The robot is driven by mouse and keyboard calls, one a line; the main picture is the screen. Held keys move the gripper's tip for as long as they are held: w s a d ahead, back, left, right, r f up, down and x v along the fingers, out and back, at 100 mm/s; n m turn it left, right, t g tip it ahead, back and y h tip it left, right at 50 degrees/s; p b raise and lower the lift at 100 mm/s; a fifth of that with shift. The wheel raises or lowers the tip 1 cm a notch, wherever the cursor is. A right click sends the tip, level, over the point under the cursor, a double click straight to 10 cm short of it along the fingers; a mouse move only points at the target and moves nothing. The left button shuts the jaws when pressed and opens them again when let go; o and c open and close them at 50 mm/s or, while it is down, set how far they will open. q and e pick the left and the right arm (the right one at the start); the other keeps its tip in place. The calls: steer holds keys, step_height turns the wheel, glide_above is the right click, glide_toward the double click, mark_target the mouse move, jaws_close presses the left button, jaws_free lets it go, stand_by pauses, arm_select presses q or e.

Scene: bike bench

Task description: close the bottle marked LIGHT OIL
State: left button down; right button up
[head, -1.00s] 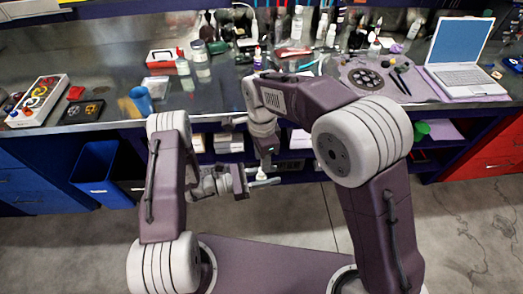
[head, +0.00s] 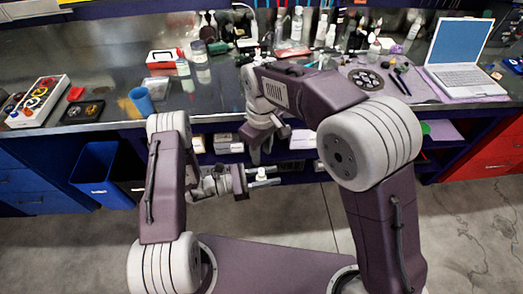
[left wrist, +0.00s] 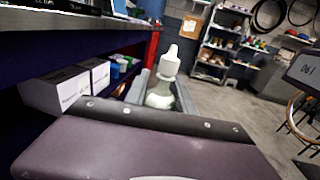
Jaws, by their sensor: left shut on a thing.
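A small white bottle with a narrow pointed top is held in my left gripper (head: 262,180), low in front of the bench. In the left wrist view the bottle (left wrist: 160,95) stands roughly upright between the shut fingers. No label can be read, and I cannot tell whether the white pointed top is a cap or the bottle's own spout. My right gripper (head: 268,148) is above and behind the bottle in the head view, apart from it. It is too small and dark to tell its opening or whether it holds anything.
The bench top (head: 110,75) carries a blue cup (head: 142,101), a red-and-white box (head: 165,58), several bottles and a laptop (head: 455,60). A blue bin (head: 95,172) stands at the left below it. Shelf boxes (left wrist: 62,88) are close to the left gripper. The floor at right is clear.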

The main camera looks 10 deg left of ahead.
glide_above(261, 179)
steer(key=w, duration=0.1)
steer(key=shift+f, duration=4)
jaws_close()
